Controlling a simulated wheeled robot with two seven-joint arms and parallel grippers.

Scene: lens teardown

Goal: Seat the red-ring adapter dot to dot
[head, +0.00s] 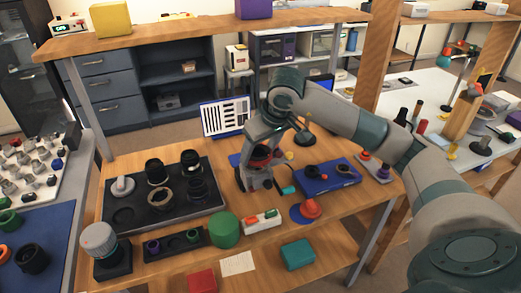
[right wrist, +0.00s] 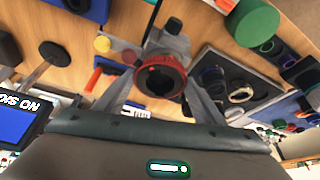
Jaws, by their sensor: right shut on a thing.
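The red-ring adapter (right wrist: 160,76) is a black ring with a red band, seen face-on in the right wrist view. It also shows as a small red and black patch in the head view (head: 262,155). My right gripper (head: 260,172) is shut on it, with a finger at each side. A grey stand (right wrist: 167,42) with a dark round knob shows just beyond the adapter in the wrist view. I cannot tell whether the adapter touches it. Alignment dots are too small to make out. My left gripper is in neither view.
A dark tray (head: 136,212) with several lens parts lies left of the gripper. A green cylinder (head: 224,229), a white block (head: 261,222), a red dome (head: 310,208) and a teal box (head: 297,254) stand in front. A blue tray (head: 345,181) lies to the right.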

